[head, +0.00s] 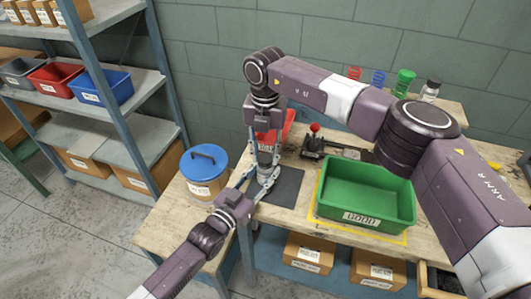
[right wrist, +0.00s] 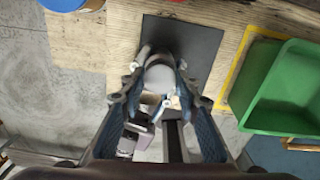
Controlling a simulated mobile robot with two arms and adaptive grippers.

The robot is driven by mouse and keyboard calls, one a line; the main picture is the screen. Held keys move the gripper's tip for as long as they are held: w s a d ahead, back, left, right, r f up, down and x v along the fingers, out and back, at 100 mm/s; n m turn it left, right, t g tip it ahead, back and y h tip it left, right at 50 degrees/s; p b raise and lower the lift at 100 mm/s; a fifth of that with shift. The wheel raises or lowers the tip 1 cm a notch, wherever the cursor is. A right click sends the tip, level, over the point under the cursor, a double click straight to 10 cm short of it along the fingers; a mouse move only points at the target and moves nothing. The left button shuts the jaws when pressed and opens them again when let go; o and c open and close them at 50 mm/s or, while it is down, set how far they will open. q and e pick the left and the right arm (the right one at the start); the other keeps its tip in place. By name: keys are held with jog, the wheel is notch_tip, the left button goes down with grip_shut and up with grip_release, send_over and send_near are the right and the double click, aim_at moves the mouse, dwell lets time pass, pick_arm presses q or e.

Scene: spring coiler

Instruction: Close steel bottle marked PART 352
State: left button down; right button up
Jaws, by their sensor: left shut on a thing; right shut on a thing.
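The steel bottle (head: 267,171) is mostly hidden between my two grippers above the dark mat in the head view. Its PART 352 marking is not readable. My right gripper (head: 267,158) points down from above and is shut on the rounded, pale grey top piece (right wrist: 159,76), probably the lid, between its fingertips in the right wrist view. My left gripper (head: 260,184) comes in from the lower left and is shut on the bottle just below. I cannot tell whether the lid sits on the neck or is apart from it.
A dark mat (head: 287,188) lies on the wooden bench. A green bin (head: 366,196) stands right of it, on a yellow outline. A red-knobbed lever device (head: 316,143) and a red bin (head: 283,124) are behind. A blue-lidded tub (head: 204,170) stands left.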

jog(key=m, duration=1)
jog(key=shift+m, duration=0.3)
jog(key=m, duration=1.1)
jog(key=shift+w, duration=0.1)
jog(key=o, duration=0.7)
jog(key=shift+o, duration=0.2)
jog(key=shift+r, duration=2.2)
